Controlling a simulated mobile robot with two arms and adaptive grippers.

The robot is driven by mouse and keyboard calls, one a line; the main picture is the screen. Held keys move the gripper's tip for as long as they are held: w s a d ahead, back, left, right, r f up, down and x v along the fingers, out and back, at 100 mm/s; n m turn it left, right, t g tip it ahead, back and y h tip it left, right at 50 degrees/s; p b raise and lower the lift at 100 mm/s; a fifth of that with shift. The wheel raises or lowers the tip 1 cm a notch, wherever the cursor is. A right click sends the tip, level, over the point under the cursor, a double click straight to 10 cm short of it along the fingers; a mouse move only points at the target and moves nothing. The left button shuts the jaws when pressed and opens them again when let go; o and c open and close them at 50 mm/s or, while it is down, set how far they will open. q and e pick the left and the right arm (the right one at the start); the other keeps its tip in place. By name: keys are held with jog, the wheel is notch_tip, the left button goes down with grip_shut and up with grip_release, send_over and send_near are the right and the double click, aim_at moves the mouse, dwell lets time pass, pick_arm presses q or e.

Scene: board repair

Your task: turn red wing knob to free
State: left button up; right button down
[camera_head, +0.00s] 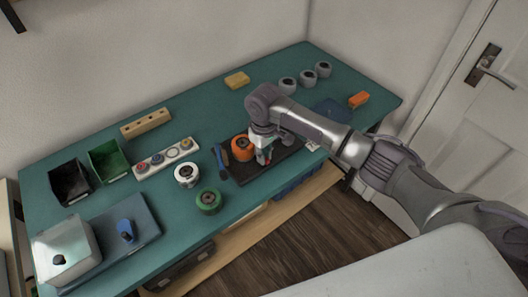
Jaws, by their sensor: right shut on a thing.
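My right gripper (263,154) points down over the dark board (244,173) on the teal bench. It is shut on a small red part at its fingertips, which I take to be the red wing knob. The fingers hide most of the knob, so its angle cannot be told. My left gripper is not in view.
An orange roll (240,143) and a blue-handled tool (221,158) are left of the gripper. Black (70,190) and green (106,168) bins stand farther left. Grey rolls (288,85) and an orange block (358,100) lie at the right.

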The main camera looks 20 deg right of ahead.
jog(key=n+p, duration=0.2)
jog(key=n, duration=0.1)
jog(key=shift+r+n+p, duration=0.2)
jog(key=shift+n+p, duration=0.1)
jog(key=shift+p, duration=0.05)
jog(key=n+p, duration=0.2)
jog(key=n, duration=0.2)
jog(key=shift+f, duration=0.1)
jog(key=n+p, duration=0.1)
jog(key=n, duration=0.4)
jog(key=shift+f+n, duration=0.1)
jog(key=shift+n, duration=1.9)
jog(key=c, duration=1.2)
grip_release()
jog(key=shift+o, duration=0.2)
